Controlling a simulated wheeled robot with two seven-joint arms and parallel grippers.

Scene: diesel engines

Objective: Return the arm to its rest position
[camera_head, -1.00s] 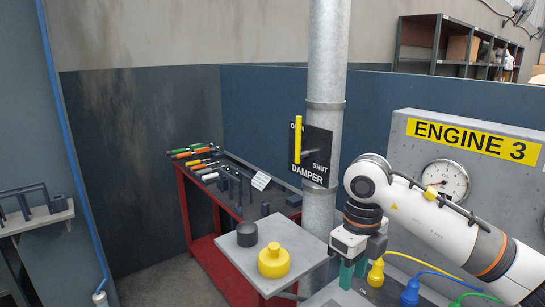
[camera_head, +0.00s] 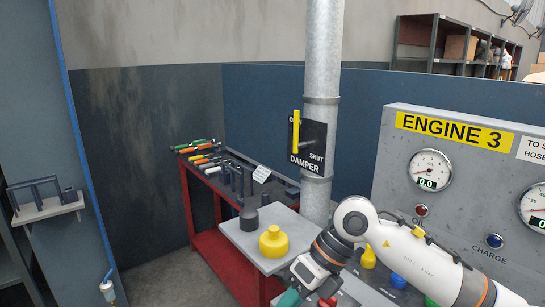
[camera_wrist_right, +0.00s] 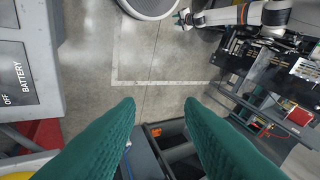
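My right arm (camera_head: 405,250) comes in from the right in the head view, bent in front of the Engine 3 panel. Its gripper points down at the bottom edge of that view, where its green fingers are partly cut off. In the right wrist view, the two green fingers of my right gripper (camera_wrist_right: 160,105) are spread wide with nothing between them and the floor below.
The Engine 3 panel (camera_head: 395,165) stands behind my arm. A yellow knob (camera_head: 274,243) and dark cylinder (camera_head: 249,219) sit on a grey plate (camera_head: 232,235). A damper lever (camera_head: 296,132) is on the pipe (camera_head: 322,80). A red tool bench (camera_head: 215,245) stands left.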

